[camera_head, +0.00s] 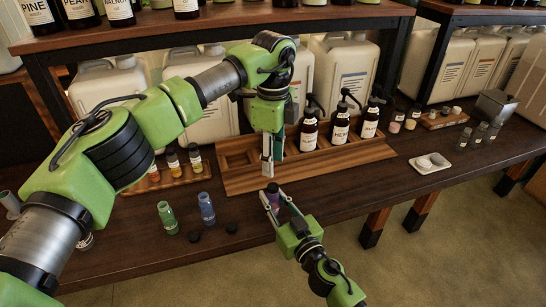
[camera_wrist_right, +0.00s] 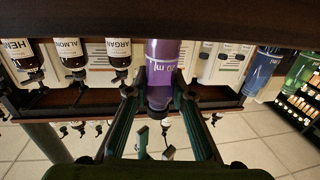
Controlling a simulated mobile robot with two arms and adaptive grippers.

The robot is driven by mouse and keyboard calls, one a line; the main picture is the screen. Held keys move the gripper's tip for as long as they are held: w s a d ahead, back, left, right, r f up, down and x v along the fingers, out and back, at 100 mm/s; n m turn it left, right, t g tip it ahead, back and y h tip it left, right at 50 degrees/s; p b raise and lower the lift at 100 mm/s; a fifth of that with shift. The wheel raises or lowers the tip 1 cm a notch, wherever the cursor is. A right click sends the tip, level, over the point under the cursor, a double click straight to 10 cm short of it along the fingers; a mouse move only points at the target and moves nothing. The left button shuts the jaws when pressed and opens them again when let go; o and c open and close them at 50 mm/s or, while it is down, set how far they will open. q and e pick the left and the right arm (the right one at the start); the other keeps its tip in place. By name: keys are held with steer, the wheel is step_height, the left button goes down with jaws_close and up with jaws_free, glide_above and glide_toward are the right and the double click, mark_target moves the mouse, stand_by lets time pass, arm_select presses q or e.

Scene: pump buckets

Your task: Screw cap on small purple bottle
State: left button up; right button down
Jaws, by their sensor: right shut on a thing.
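The small purple bottle (camera_head: 273,199) stands near the table's front edge, and it shows large in the right wrist view (camera_wrist_right: 162,62). A dark cap (camera_head: 272,187) appears to sit on its top; whether it is screwed tight cannot be told. My right gripper (camera_head: 272,205) is shut on the purple bottle from the front. My left gripper (camera_head: 267,168) points down just above the bottle, apart from it. In the wrist view its two fingertips (camera_wrist_right: 155,145) are apart with nothing between them.
A green bottle (camera_head: 168,217) and a blue bottle (camera_head: 207,208) stand to the left, with two black caps (camera_head: 194,237) (camera_head: 231,228) lying before them. A wooden rack (camera_head: 240,181) with dark pump bottles (camera_head: 339,129) is behind. A white tray (camera_head: 431,163) lies at the right.

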mark_target(273, 186)
arm_select(q)
steer(key=n, duration=0.3)
steer(key=shift+n, duration=0.4)
steer(key=shift+f, duration=3.95)
jaws_close()
